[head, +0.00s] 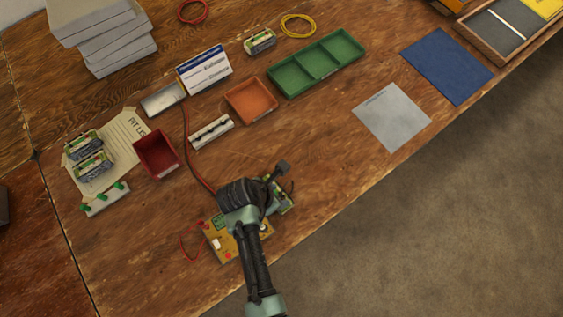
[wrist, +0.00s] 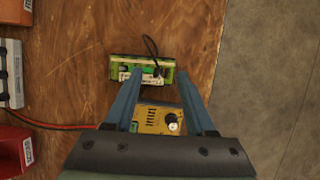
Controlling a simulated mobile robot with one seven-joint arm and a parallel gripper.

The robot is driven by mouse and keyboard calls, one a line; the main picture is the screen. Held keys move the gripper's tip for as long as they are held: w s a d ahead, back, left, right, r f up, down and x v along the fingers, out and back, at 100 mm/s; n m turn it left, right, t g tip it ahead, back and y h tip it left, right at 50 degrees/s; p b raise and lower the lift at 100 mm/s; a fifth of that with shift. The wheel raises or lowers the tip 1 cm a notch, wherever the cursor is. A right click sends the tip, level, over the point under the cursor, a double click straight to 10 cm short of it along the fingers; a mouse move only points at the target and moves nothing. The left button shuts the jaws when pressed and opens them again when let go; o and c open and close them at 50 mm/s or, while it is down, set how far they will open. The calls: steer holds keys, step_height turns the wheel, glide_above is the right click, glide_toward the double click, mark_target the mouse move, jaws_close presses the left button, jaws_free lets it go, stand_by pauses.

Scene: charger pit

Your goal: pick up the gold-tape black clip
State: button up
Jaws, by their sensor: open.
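A pale rack (head: 211,133) on the table holds several small black clips. It is left of and beyond my gripper in the head view. Its edge shows at the left of the wrist view (wrist: 10,75). I cannot make out gold tape on any clip. My gripper (wrist: 160,74) is open, its two blue fingers apart and nothing held between them. In the head view my gripper (head: 270,188) is over a yellow board and hides part of it. A green-edged pack (wrist: 142,68) with a black lead lies below the fingertips; I cannot tell whether they touch it.
The yellow board (wrist: 158,120) has a white knob. A red bin (head: 156,155), orange bin (head: 251,101) and green tray (head: 317,64) stand beyond. A rack with green clips (head: 106,200) is at left.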

mark_target(280, 196)
steer(key=shift+x, duration=1.75)
steer(key=shift+c, duration=0.3)
jaws_close()
